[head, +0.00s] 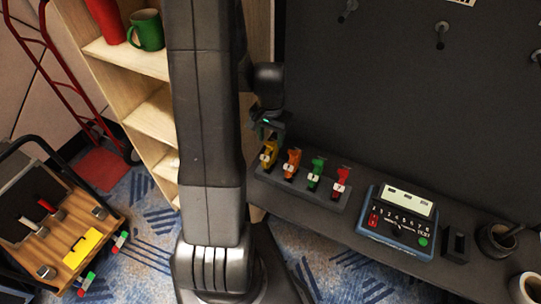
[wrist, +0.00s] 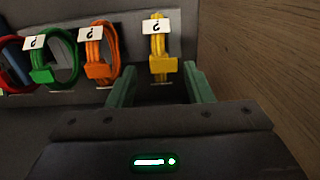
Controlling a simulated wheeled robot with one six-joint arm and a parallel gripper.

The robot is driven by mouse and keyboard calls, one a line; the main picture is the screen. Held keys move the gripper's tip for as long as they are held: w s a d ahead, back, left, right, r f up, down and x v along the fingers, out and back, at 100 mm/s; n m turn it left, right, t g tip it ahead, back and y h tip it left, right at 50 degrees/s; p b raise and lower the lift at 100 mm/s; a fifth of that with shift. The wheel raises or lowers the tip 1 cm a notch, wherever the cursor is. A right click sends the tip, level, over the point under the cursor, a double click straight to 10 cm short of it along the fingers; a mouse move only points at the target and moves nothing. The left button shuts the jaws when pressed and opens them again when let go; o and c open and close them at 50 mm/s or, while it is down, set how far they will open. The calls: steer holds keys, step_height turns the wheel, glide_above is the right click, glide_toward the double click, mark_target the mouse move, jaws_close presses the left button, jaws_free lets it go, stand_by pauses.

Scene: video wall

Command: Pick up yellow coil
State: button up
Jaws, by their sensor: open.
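The yellow coil (head: 269,153) is the leftmost of a row of coils on a dark rack in the head view. In the wrist view the yellow coil (wrist: 159,48) stands upright with a white tag, just beyond and between my fingertips. My gripper (wrist: 162,80) is open, its two green fingers on either side of the coil's lower line of sight. In the head view my gripper (head: 268,128) is just above and behind the yellow coil, partly hidden by my arm. I cannot tell whether the fingers touch the coil.
Orange (head: 291,163), green (head: 316,173) and red (head: 340,185) coils stand in the same rack (head: 305,195). A blue device with buttons (head: 398,222) is to the right on the dark shelf. A wooden surface (wrist: 265,60) is close to my gripper's right in the wrist view.

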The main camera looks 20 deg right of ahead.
mark_target(271, 144)
steer(key=shift+s+a+f, duration=0.1)
steer(key=shift+s+f, duration=0.05)
steer(key=shift+f, duration=0.35)
steer(key=shift+f+p, duration=0.3)
steer(key=shift+f, duration=1.95)
steer(key=c, duration=1)
